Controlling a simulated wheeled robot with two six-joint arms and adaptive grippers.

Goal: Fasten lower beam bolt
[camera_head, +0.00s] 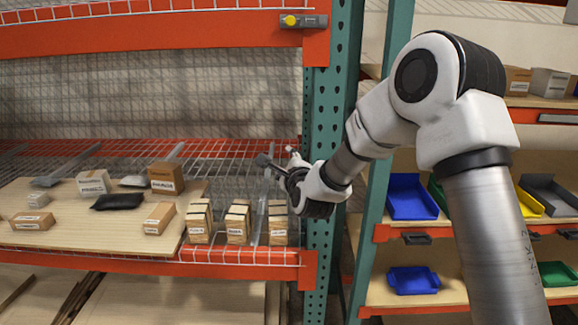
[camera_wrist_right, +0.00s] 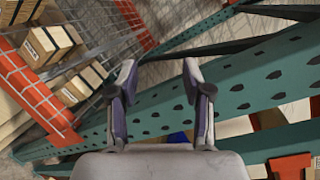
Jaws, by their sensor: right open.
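The orange lower beam (camera_head: 140,267) runs along the front of the loaded shelf to the green perforated upright (camera_head: 318,90). I cannot make out a bolt at its right end. The upper beam (camera_head: 180,35) carries a grey latch-like fitting (camera_head: 303,21) with a yellow knob at its right end. My left gripper is not in view.
Several small cartons (camera_head: 238,222) stand on the wire shelf beside the upright. A wooden board (camera_head: 85,235) with boxes and a black packet (camera_head: 118,201) lies left. Blue bins (camera_head: 410,197) sit on a rack at right, behind my arm.

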